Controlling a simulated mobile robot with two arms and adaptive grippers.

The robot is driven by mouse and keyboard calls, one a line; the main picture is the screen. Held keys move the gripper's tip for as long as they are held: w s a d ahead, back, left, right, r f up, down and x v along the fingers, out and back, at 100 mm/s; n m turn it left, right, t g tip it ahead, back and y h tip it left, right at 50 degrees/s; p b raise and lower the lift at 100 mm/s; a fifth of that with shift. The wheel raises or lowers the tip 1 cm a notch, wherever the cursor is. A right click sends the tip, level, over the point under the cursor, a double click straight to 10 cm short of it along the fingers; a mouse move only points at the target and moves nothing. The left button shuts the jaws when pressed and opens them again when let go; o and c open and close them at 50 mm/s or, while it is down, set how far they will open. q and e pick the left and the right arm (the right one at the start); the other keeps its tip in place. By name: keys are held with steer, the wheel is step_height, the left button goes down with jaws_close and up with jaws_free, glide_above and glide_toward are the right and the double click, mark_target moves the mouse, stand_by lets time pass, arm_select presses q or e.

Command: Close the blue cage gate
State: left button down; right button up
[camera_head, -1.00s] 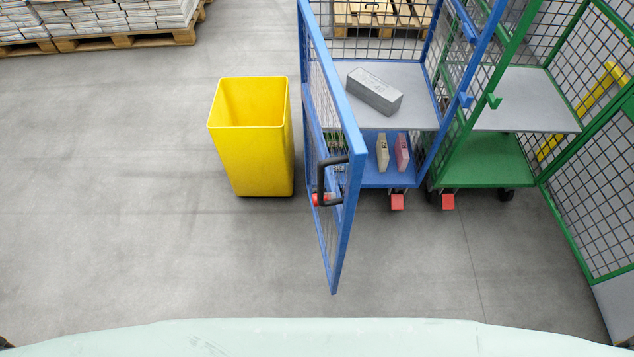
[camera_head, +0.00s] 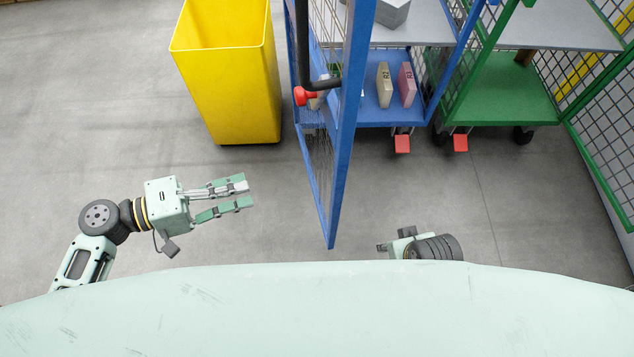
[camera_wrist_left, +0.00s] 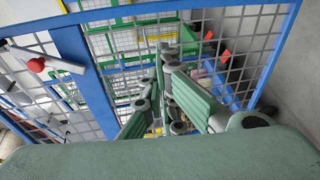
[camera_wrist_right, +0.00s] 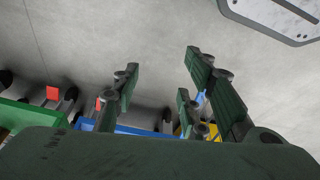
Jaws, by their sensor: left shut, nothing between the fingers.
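The blue cage gate (camera_head: 343,150) stands open in the head view, swung out toward me from the blue cage (camera_head: 372,116). Its black handle (camera_head: 303,45) is on the left face, above a red knob (camera_head: 305,96). My left gripper (camera_head: 247,193) is shut and empty, left of the gate and apart from it. The gate's blue frame and mesh also show ahead of the fingers in the left wrist view (camera_wrist_left: 85,75). My right gripper is right of the gate's lower end, mostly hidden in the head view. The right wrist view shows its fingers (camera_wrist_right: 160,62) apart and empty.
A yellow bin (camera_head: 228,85) stands left of the gate. A green cage (camera_head: 500,90) stands beside the blue one on the right. The floor at left is clear.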

arm_select(q)
step_height(320, 180, up, 6)
steer(key=s+d+m+g+h+b, duration=0.1)
steer(key=s+d+m+g+h, duration=0.1)
steer(key=s+h, duration=0.1)
glide_toward(332, 168)
steer(key=d, duration=0.3)
steer(key=w+d, duration=0.1)
steer(key=d, duration=0.2)
steer(key=shift+w+p, duration=0.1)
steer(key=shift+p, duration=0.25)
steer(key=shift+w+d, duration=0.1)
steer(key=shift+d, duration=0.35)
arm_select(e)
steer(key=shift+w+f, duration=0.1)
arm_select(q)
steer(key=shift+d, duration=0.1)
